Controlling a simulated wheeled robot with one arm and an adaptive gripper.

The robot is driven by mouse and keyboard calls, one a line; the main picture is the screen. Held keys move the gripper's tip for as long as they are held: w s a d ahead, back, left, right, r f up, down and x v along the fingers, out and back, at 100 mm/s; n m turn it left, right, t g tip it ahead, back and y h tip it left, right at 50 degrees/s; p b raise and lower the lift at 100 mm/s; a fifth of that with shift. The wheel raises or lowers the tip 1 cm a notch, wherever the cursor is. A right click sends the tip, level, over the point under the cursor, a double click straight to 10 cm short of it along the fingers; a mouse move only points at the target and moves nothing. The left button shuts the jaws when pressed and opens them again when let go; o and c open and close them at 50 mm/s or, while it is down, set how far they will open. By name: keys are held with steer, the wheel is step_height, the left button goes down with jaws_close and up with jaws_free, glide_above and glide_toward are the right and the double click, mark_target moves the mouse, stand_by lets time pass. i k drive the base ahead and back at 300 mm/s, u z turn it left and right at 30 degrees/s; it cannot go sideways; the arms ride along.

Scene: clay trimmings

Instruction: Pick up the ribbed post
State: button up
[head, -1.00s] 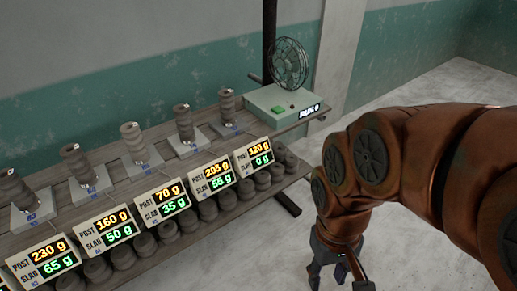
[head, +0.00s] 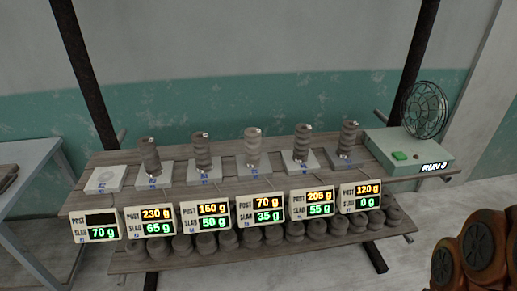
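Several ribbed grey clay posts stand upright in a row on the wooden shelf's upper board (head: 200,199). From left they are a dark post (head: 150,156), another dark post (head: 202,150), a paler post (head: 253,147), a post (head: 302,144) and the rightmost post (head: 348,138). Pale square slabs lie under them. The leftmost slab (head: 103,180) carries no post. Which post is meant, the pictures do not tell. My gripper is out of view; only part of my arm shows at the lower right.
Lit signs along the front edge give weights, such as the sign reading 230 g and 65 g (head: 150,221); the leftmost sign (head: 94,227) has a blank post field. A fan (head: 424,110) stands on a green-buttoned box (head: 410,152). A grey table (head: 33,215) stands left.

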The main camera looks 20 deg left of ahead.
mark_target(253, 135)
steer(key=z, duration=2.1)
steer(key=k, duration=1.9)
steer(key=u, duration=2.5)
steer(key=i, duration=0.9)
